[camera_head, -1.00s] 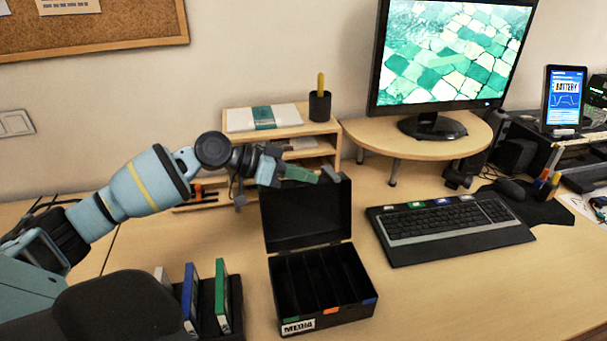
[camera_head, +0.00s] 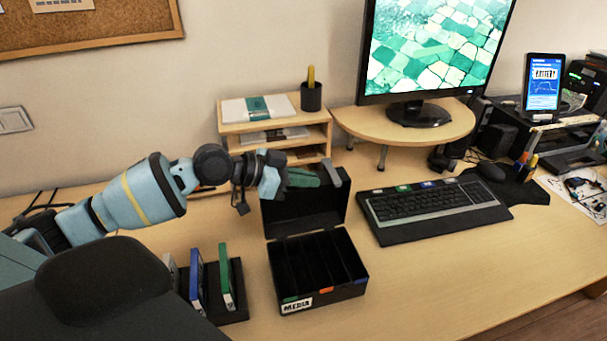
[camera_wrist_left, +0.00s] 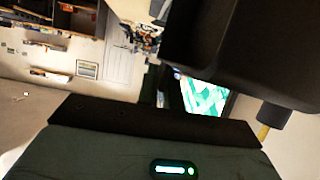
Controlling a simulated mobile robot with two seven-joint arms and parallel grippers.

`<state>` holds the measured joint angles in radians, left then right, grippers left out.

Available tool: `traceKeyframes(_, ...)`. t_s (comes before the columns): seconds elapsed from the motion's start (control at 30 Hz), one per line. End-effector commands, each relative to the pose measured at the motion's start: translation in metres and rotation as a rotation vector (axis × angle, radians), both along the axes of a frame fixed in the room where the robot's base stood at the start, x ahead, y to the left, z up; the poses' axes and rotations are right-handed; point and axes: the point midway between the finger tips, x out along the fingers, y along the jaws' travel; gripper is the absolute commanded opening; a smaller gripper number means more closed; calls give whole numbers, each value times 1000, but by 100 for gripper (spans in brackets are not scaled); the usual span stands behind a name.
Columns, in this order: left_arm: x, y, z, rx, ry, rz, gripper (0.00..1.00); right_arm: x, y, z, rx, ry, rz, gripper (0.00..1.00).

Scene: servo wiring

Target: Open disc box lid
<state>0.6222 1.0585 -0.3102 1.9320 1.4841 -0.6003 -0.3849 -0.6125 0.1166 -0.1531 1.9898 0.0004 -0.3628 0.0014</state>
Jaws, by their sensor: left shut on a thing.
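The black disc box (camera_head: 318,292) stands on the desk with a white MEDIA label on its front. Its lid (camera_head: 305,212) is raised on the back hinge, and the slotted inside shows. My left gripper (camera_head: 325,178) is at the lid's upper edge, shut on the lid. The fingers hide part of that edge. In the left wrist view, dark gripper parts (camera_wrist_left: 150,150) fill the foreground, and I cannot make out the lid there. My right gripper is not in view.
A rack with upright disc cases (camera_head: 226,275) stands left of the box. A wooden shelf (camera_head: 275,125) is behind the lid. A keyboard (camera_head: 435,208) lies to the right, with the monitor (camera_head: 435,50) behind it. The desk in front of the keyboard is clear.

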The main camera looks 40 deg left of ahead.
Motion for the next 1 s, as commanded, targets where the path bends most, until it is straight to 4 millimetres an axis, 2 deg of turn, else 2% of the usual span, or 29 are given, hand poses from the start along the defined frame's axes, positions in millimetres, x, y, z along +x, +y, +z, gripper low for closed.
traceKeyframes(0.1,-1,-2,-2,-6,8,-3,0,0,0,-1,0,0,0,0)
traceKeyframes(0.13,-1,-2,-2,-6,8,-3,11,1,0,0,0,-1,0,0)
traceKeyframes(0.27,-1,-1,-2,-5,7,-2,28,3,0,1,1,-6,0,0)
traceKeyframes(0.67,-4,3,0,-1,5,1,28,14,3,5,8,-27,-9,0)
traceKeyframes(1.0,-31,26,12,-1,9,2,28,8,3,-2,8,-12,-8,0)
